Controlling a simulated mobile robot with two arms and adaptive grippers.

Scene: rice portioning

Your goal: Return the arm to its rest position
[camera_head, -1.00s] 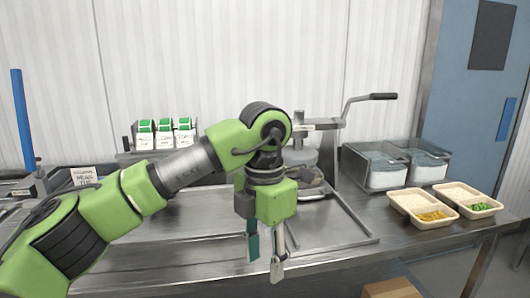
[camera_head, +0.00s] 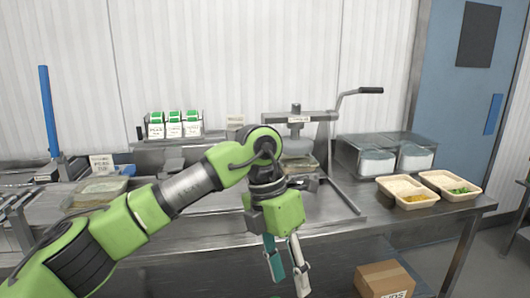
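My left arm comes in from the left, and its green gripper (camera_head: 286,264) points down in front of the steel table's front edge (camera_head: 330,232). Two fingers show, one teal and one pale grey. They are a little apart, and nothing shows between them. My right gripper is not in view.
The steel table carries two food trays (camera_head: 407,204) (camera_head: 466,196) at the right, with clear bins (camera_head: 374,168) behind them. A press with a lever (camera_head: 368,91) stands at the back centre. Green-topped cartons (camera_head: 174,130) stand at the back. A cardboard box (camera_head: 384,284) sits below the table.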

